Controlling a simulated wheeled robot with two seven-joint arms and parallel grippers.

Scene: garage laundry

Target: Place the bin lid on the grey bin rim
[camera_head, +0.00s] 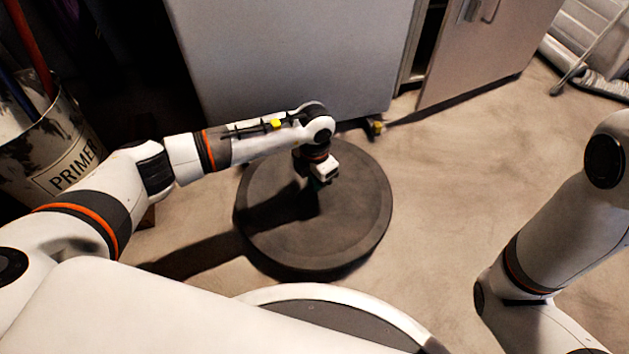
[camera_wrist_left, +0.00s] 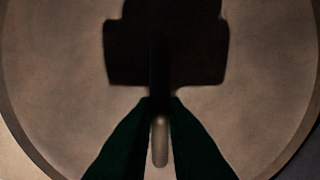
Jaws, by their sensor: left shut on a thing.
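The bin lid (camera_head: 350,215) is a dark, round disc in the middle of the head view. It nearly fills the left wrist view (camera_wrist_left: 60,70), where its curved edge shows at both sides. My left gripper (camera_head: 320,182) is above the lid's middle. Its two dark fingers (camera_wrist_left: 160,104) are shut on the lid's narrow upright handle (camera_wrist_left: 160,142). No separate grey bin rim can be made out; the lid may hide it, and I cannot tell whether the lid touches it. My right gripper is out of view.
A grey cabinet (camera_head: 290,60) stands just behind the lid, with a partly open brown door (camera_head: 485,50) to its right. A primer bucket (camera_head: 60,150) holding poles is at left. Concrete floor (camera_head: 440,170) is clear right of the lid.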

